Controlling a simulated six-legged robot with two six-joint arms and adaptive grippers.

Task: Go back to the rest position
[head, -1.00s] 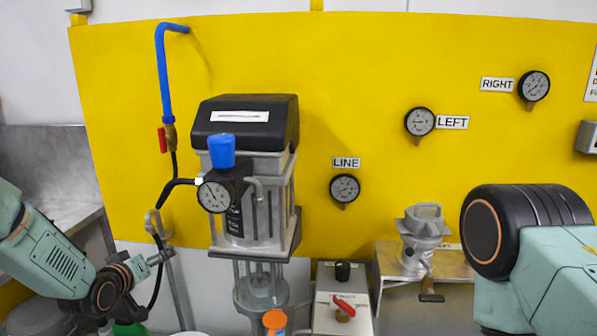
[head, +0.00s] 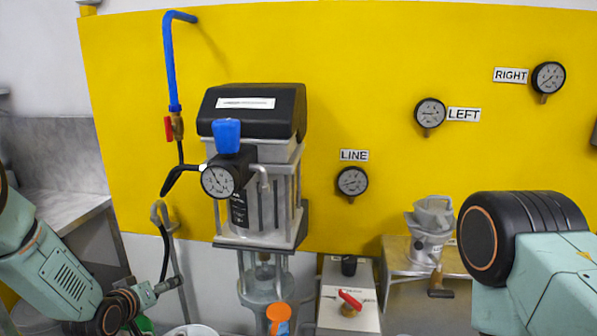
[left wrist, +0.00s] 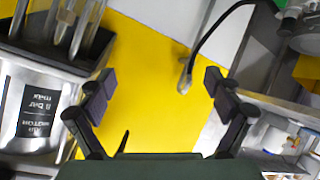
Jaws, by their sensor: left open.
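My left arm comes in at the lower left of the head view, in front of the steel bench and left of the pump. My left gripper shows in the left wrist view (left wrist: 158,95), its two dark fingers spread with nothing between them. Beyond the fingers are the yellow panel (left wrist: 150,70) and a metal hook (left wrist: 185,78) with a black hose, apart from the fingers. The pump's body (left wrist: 38,105) is at the left of that view. My right arm shows at the lower right of the head view; its gripper is out of view.
The pump with its black top (head: 255,112) and gauge (head: 218,181) stands centrally before the yellow panel (head: 370,60). A box with a red lever (head: 349,298) and a grey cast part (head: 431,218) stand to its right. A steel bench (head: 62,207) is at the left.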

